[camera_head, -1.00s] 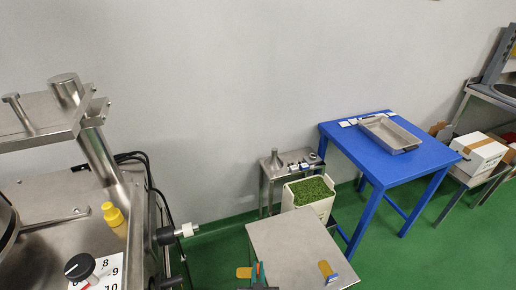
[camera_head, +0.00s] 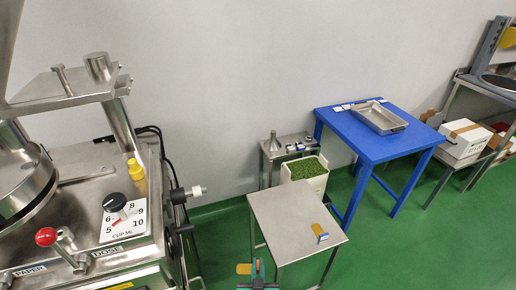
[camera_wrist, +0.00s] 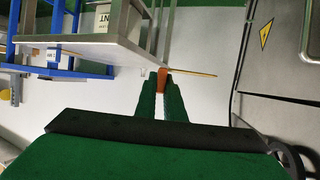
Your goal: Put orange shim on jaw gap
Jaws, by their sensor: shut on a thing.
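My gripper (camera_head: 258,272) is at the bottom edge of the head view, in front of the small steel table. It is shut on the orange shim (camera_head: 243,269), which sticks out to the left of the fingers there. In the wrist view, my green fingers (camera_wrist: 162,95) pinch the orange shim (camera_wrist: 162,77) at their tips, and a thin edge of it runs to the right. The shim is held in the air, apart from the tables and the machine. I cannot make out the jaw gap in either view.
A steel machine (camera_head: 85,195) with a red-knobbed lever and a dial fills the left. The small steel table (camera_head: 280,215) carries another orange piece (camera_head: 319,232) with a blue-and-white end. A blue table (camera_head: 355,140) with a metal tray (camera_head: 380,118) stands behind right. Green floor is free at right.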

